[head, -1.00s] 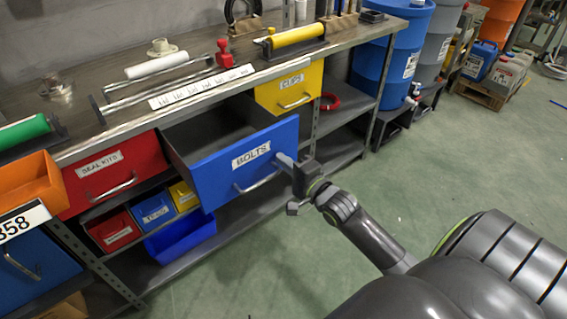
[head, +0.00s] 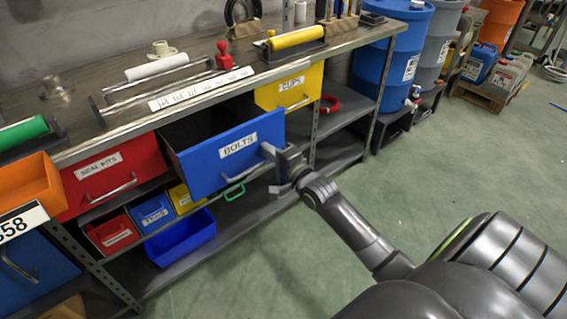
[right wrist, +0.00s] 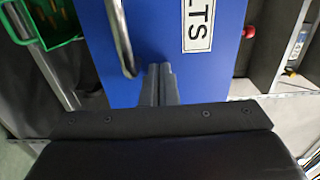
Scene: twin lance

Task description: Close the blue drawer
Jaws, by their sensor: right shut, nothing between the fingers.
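The blue drawer (head: 205,168), labelled BOLTS, stands partly open under the workbench, with its dark inside showing behind the front. Its front and bar handle also show in the right wrist view (right wrist: 165,40). My right gripper (head: 268,152) is shut and empty, its fingertips at the right part of the drawer front, beside the handle. In the right wrist view the shut fingers (right wrist: 158,78) point at the blue front and seem to touch it. The handle is partly hidden by the gripper in the head view. My left gripper is not in view.
The red SEAL KITS drawer (head: 110,178) and the yellow CLIPS drawer (head: 290,88) flank it. Small bins, including an empty blue one (head: 182,240), sit below. The green floor (head: 420,190) to the right is clear.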

